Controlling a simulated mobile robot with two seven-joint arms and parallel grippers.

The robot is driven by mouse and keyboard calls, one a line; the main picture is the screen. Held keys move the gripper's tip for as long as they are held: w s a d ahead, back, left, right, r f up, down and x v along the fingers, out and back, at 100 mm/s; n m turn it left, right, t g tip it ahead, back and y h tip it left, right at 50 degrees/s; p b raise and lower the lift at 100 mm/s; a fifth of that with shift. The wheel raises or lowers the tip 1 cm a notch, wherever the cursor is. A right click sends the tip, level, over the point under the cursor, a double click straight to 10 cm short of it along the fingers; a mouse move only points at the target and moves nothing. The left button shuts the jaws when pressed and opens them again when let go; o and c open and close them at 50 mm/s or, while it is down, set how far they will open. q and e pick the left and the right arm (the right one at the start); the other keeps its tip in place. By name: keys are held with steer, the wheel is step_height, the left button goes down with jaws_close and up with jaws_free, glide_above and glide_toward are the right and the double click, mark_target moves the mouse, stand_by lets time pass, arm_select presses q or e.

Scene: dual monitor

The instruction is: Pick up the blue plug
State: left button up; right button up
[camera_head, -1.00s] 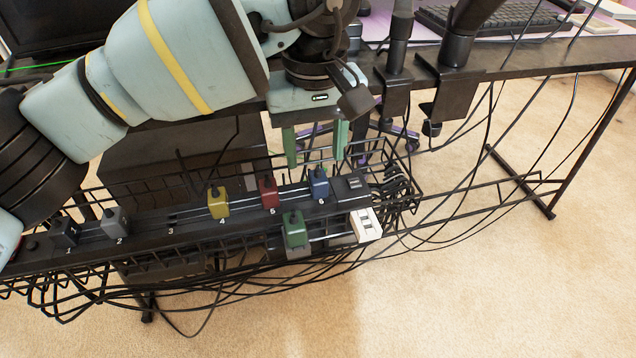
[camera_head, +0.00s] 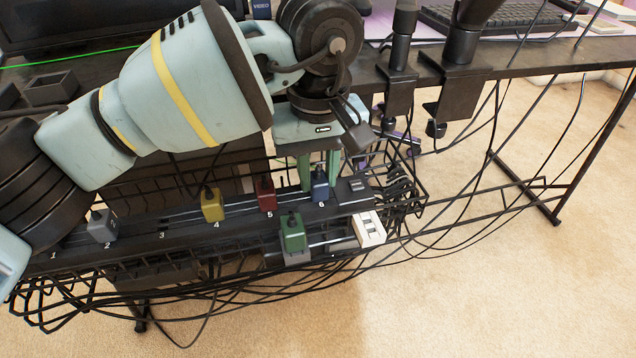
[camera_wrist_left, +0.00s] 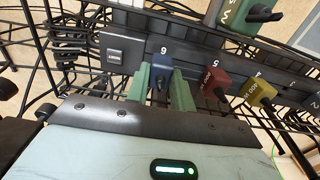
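The small blue plug (camera_head: 320,187) stands upright in the black power strip (camera_head: 265,207) at the slot marked 6. My left gripper (camera_head: 319,176) has come down over it from above. Its two green fingers stand close on either side of the plug, with no clear gap in the head view. The left wrist view also shows the blue plug (camera_wrist_left: 162,80) between the fingers (camera_wrist_left: 160,84). The plug still sits at the strip. My right gripper is not in view.
A red plug (camera_head: 265,196) at slot 5, a yellow plug (camera_head: 212,206) at 4 and a grey plug (camera_head: 102,226) at 2 share the strip. A green plug (camera_head: 292,236) and a white adapter (camera_head: 369,229) are in front. Loose black cables hang around the wire tray (camera_head: 408,210).

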mark_target(318, 177)
arm_select(q)
steer(key=shift+c, duration=1.1)
jaws_close()
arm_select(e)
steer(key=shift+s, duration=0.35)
arm_select(q)
steer(key=shift+r, duration=0.1)
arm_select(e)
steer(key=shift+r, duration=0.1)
